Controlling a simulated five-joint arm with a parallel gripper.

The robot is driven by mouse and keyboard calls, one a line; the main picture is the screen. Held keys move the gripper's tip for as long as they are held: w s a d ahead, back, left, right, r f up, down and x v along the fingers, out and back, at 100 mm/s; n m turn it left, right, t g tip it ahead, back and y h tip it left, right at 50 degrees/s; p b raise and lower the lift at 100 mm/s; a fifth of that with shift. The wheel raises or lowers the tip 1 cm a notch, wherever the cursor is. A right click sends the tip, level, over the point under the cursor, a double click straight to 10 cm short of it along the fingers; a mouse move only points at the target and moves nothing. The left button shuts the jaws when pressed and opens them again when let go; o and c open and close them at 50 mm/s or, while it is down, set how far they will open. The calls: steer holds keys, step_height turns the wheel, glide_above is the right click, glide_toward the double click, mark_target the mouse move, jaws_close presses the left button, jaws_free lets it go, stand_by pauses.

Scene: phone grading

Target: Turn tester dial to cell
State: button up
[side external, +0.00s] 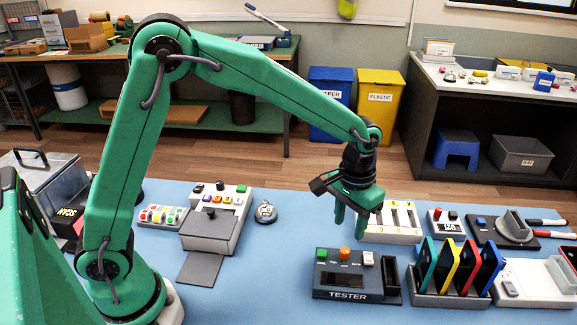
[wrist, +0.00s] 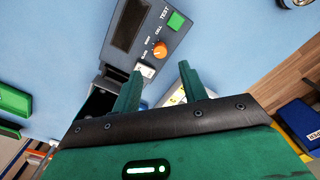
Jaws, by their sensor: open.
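The dark grey tester (side external: 352,283) stands on the blue mat, its front marked TESTER. Its orange dial (side external: 345,254) sits on top, between a green button (side external: 321,254) and a white part (side external: 368,258). In the wrist view the dial (wrist: 160,50) lies just beyond my fingertips, beside small printed labels, one reading CELL. I cannot tell which label it points to. My gripper (side external: 350,228) is open and empty, pointing down above the tester near the dial. In the wrist view my gripper's fingers (wrist: 160,84) are spread apart, not touching the dial.
A rack of coloured phones (side external: 452,275) stands close to the tester's right. A white slotted tray (side external: 392,230) is just behind it. A button box (side external: 215,215) and a round metal item (side external: 265,211) lie to the left. The mat left of the tester is clear.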

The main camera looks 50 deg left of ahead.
mark_target(345, 250)
steer(key=shift+f, duration=0.1)
steer(key=shift+f, duration=3.8)
jaws_close()
